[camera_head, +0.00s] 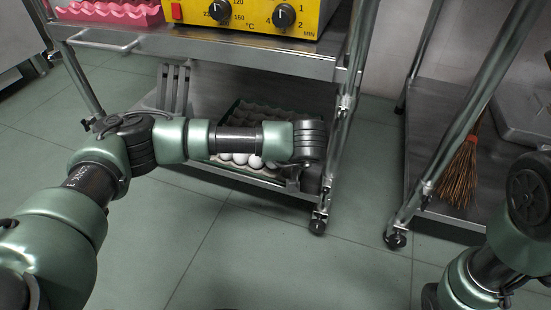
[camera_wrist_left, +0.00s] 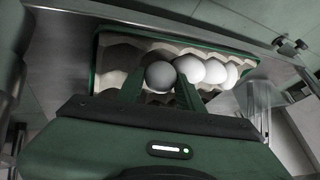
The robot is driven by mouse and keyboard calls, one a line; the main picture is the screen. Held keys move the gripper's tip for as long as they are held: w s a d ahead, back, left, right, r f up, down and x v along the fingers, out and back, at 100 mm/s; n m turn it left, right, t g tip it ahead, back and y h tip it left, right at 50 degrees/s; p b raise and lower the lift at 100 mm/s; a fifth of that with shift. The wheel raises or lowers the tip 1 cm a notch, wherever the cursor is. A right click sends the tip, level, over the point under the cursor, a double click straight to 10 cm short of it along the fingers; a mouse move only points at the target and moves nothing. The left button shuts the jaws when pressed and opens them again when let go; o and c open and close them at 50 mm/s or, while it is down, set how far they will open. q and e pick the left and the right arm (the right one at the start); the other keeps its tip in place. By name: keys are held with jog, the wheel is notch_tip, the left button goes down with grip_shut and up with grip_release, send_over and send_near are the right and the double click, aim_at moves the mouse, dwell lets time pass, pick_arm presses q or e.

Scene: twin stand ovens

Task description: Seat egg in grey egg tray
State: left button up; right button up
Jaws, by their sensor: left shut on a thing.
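The grey egg tray (camera_wrist_left: 119,58) lies in a green crate (camera_wrist_left: 95,68) on the lower shelf of the trolley. My left gripper (camera_wrist_left: 161,80) is shut on a shaded egg (camera_wrist_left: 160,74), which shows between its fingers over the tray. I cannot tell whether this egg touches a cup. Several white eggs (camera_wrist_left: 214,71) sit in a row along the tray, right beside the held egg. In the head view the tray (camera_head: 268,112) and its eggs (camera_head: 240,158) are partly hidden by my left arm. My right gripper is out of view.
Above is the trolley's upper shelf (camera_head: 220,55) with a yellow control box (camera_head: 245,14) and a pink egg tray (camera_head: 105,12). Trolley posts stand right of my left arm. A broom (camera_head: 460,170) stands on the right-hand stand. The floor in front is clear.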

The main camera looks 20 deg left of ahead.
pick_arm(q)
jog(key=shift+f, duration=0.15)
jog(key=o, duration=0.9)
jog(key=p+v, duration=0.5)
jog(key=v, duration=0.3)
jog(key=shift+f, duration=0.1)
